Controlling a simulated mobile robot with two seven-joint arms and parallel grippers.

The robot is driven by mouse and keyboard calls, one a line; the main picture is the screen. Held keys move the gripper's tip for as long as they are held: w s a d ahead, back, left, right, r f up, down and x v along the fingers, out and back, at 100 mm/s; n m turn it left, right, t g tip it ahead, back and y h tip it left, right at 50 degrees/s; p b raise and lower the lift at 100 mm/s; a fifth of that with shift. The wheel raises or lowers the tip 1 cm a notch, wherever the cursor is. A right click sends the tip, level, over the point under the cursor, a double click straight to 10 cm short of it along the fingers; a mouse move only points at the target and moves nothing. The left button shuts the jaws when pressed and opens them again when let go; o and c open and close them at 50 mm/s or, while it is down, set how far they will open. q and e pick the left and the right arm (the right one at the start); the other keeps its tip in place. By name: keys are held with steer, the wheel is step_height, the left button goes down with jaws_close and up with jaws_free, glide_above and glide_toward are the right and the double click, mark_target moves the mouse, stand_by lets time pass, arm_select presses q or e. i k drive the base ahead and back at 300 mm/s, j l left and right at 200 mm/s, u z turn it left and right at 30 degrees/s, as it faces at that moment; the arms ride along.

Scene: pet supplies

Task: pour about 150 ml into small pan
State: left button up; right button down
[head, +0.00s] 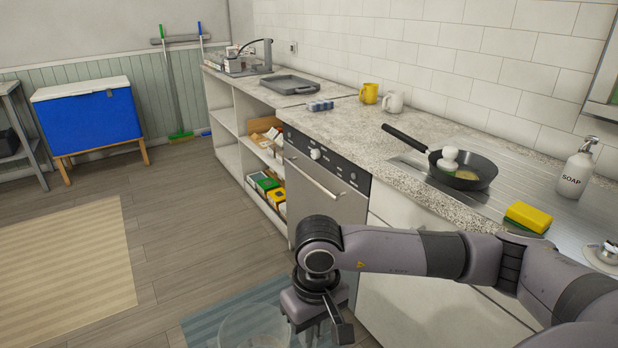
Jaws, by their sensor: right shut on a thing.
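A small dark pan (482,172) sits on the counter by the sink drainer, its long black handle pointing up and left. A white and green knobbed thing, maybe a brush, stands in it or at its edge, and something yellowish lies on its bottom. My right gripper (322,322) is low in front of the cabinets, pointing down, shut on a clear see-through container (252,328). The container is cut off by the lower picture edge, so I cannot tell how much it holds. It is well below and left of the pan. My left gripper is out of view.
A yellow and green sponge (528,217) and a soap bottle (575,168) are right of the pan. A yellow mug (369,93), a white mug (393,102) and a blue item (320,106) stand farther back. The oven front (322,190) is beyond my arm; floor at left is open.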

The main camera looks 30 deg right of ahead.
mark_target(474, 171)
steer(key=i+j+z, duration=0.1)
steer(key=i, duration=1.15)
steer(key=i+j+z, duration=0.15)
steer(key=i+z, duration=0.3)
steer(key=i+j+z, duration=0.35)
steer(key=i+z, duration=0.15)
steer(key=i+j+z, duration=0.9)
steer(key=j, duration=0.3)
steer(key=k, duration=0.1)
